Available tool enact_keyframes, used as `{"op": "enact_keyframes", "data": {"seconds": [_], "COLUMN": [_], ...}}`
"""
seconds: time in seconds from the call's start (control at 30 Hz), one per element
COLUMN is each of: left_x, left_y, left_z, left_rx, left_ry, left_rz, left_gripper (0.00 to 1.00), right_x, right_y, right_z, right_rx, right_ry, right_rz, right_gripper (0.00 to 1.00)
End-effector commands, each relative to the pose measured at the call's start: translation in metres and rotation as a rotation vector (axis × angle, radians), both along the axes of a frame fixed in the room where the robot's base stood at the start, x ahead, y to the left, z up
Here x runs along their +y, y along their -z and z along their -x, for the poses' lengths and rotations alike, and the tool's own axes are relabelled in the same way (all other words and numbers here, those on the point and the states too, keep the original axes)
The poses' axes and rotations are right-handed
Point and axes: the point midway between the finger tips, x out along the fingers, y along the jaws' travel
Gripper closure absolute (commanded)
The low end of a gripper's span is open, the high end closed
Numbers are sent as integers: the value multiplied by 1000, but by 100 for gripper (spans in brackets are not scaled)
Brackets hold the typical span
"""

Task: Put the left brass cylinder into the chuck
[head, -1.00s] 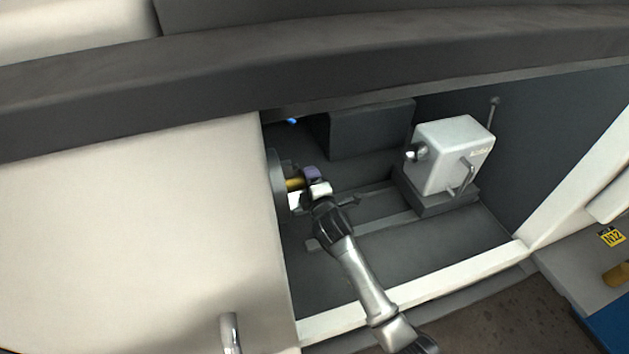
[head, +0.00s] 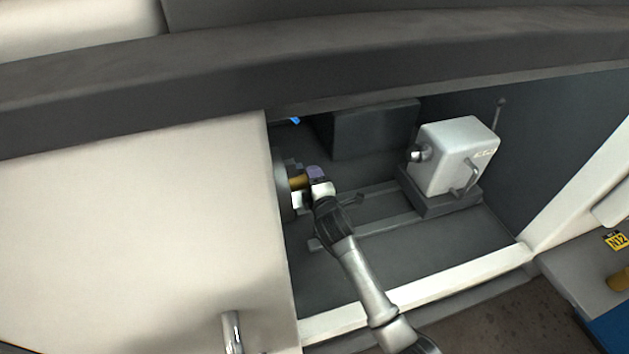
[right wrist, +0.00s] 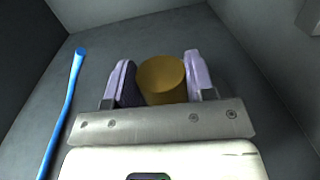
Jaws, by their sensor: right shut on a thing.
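A brass cylinder (head: 299,182) is held in my right gripper (head: 315,174), inside the machine's opening. In the right wrist view the cylinder (right wrist: 162,82) stands between the two pale purple fingers (right wrist: 158,62). The dark chuck (head: 283,190) is at the left of the opening, partly hidden by the light sliding door. The cylinder points left at the chuck's face, and its far end is at the jaws. I cannot tell whether it is inside them. My left gripper is not in view.
A light grey block with a lever (head: 452,158) stands on rails to the right of the chuck. The light door (head: 130,230) closes off the left side. Another brass cylinder (head: 620,278) lies at the right edge. A blue hose (right wrist: 66,105) runs beside my gripper.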

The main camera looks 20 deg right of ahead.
Motion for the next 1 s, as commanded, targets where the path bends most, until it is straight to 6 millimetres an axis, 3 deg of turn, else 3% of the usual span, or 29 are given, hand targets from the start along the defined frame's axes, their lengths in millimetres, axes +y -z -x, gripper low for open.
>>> {"op": "enact_keyframes", "data": {"seconds": [1.0], "left_x": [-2], "left_y": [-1], "left_z": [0], "left_rx": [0], "left_ry": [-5], "left_rz": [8], "left_gripper": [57], "right_x": [6], "right_y": [1], "right_z": [0], "right_rx": [-6], "right_ry": [-8], "right_rz": [-5], "right_gripper": [100]}}
